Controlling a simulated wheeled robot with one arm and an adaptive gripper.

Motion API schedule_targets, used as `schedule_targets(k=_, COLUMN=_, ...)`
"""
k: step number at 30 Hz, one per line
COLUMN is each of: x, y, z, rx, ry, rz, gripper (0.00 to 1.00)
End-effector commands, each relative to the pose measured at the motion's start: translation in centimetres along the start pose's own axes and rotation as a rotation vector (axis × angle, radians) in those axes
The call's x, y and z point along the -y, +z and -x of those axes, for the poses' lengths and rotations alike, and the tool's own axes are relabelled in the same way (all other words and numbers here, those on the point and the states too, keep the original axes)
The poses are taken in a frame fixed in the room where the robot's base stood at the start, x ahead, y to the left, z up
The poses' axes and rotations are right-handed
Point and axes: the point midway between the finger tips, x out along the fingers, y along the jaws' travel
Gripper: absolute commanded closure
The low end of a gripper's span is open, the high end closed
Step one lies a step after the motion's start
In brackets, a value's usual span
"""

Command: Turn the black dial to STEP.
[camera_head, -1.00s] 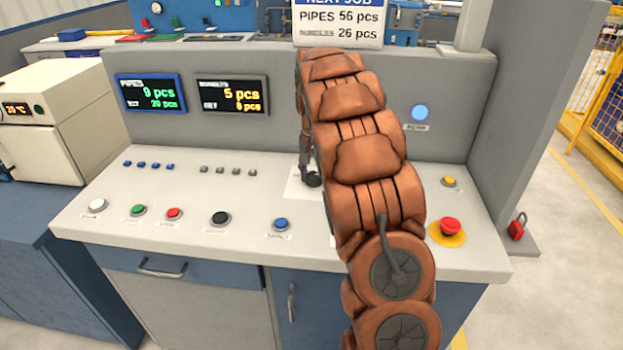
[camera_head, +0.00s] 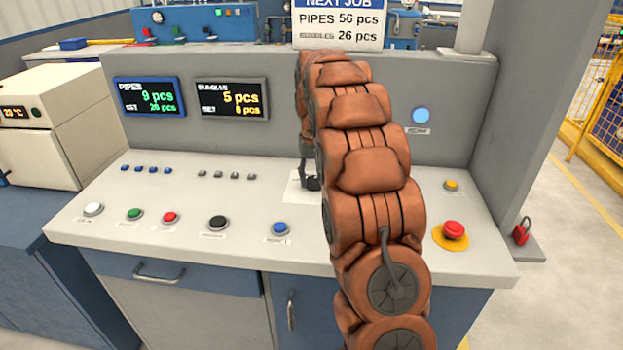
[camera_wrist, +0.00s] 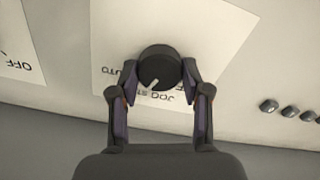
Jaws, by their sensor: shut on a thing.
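The black dial (camera_wrist: 158,60) is round and sits on a white label sheet (camera_wrist: 215,25) in the wrist view. Its white pointer line points down and to the left in that view. Lettering lies around its lower side: AUTO at the left, and JOG and what looks like STEP below. The exact mark under the pointer is unclear. My gripper (camera_wrist: 160,74) is shut on the dial, one finger on each side. In the head view my gripper (camera_head: 311,181) shows partly beside my arm, low over the panel; the dial itself cannot be made out there.
Coloured push buttons, including a blue one (camera_head: 279,228) and a black one (camera_head: 217,222), line the panel's front. A red emergency button (camera_head: 453,230) stands right of my arm. Two displays (camera_head: 232,98) are on the upright back panel. A second label sheet (camera_wrist: 15,50) is at left.

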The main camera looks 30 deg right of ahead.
Motion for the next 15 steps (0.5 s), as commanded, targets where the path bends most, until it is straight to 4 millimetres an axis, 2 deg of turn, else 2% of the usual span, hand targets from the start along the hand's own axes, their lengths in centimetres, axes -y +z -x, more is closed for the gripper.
schedule_targets(k=6, x=0.02, y=-0.18, z=0.19, rx=-0.008, ry=0.000, rz=-0.001, gripper=0.88)
schedule_targets(k=7, x=0.02, y=-0.18, z=0.19, rx=-0.008, ry=0.000, rz=-0.001, gripper=0.51)
schedule_targets(k=13, x=-0.02, y=-0.10, z=0.10, rx=-0.004, ry=0.000, rz=-0.002, gripper=0.30)
schedule_targets(k=15, x=-0.04, y=-0.07, z=0.08, rx=-0.003, ry=0.000, rz=-0.002, gripper=0.28)
